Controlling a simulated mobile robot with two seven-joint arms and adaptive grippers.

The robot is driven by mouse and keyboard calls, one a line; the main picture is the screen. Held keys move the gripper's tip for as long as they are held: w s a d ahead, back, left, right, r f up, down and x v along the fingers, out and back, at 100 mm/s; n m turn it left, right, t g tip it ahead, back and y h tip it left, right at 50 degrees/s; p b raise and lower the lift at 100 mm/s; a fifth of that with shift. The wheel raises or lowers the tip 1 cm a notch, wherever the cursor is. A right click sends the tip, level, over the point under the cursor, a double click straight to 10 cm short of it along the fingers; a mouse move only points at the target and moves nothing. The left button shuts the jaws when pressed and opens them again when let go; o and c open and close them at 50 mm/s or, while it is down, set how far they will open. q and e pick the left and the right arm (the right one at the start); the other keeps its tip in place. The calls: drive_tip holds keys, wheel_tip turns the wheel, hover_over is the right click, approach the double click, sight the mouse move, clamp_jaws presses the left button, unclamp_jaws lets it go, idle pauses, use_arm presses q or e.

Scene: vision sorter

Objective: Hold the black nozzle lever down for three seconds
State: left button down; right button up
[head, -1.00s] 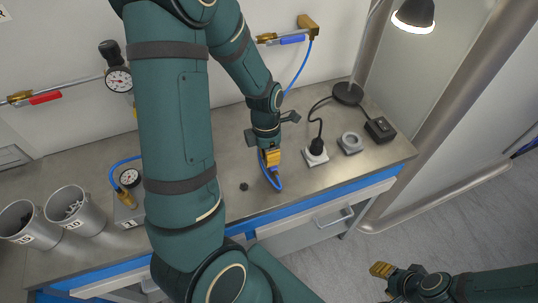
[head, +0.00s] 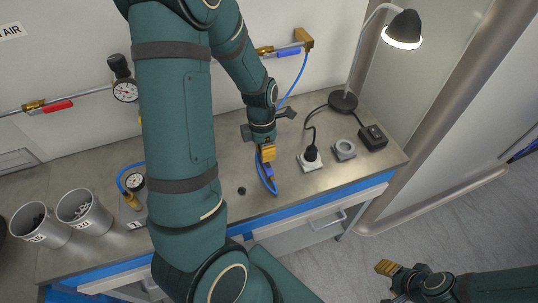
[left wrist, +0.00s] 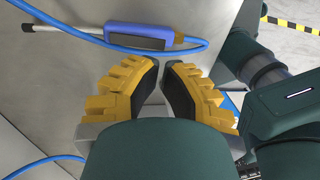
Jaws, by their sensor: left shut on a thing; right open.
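The air nozzle (head: 269,173) is blue with a blue hose and lies on the grey bench below my left gripper (head: 267,158). In the left wrist view the nozzle (left wrist: 140,37) has a dark grey strip along its side and a pale tube to the left. My left gripper (left wrist: 164,72) has its yellow fingers close together, tips beside the nozzle. My right gripper (head: 386,268) is open and empty, over the floor at the lower right.
Two grey cups (head: 84,213) stand at the left.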

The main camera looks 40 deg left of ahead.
use_arm(q)
wheel_tip(320, 180, up, 10)
drive_tip(key=a+p, duration=0.1)
drive_tip(key=p, duration=0.1)
drive_tip(key=shift+w+a+r, duration=0.2)
drive_tip(key=shift+w+a, duration=0.1)
drive_tip(key=shift+w, duration=0.05)
use_arm(e)
wheel_tip(320, 180, up, 3)
drive_tip(key=shift+d+r, duration=0.1)
drive_tip(key=shift+d, duration=0.05)
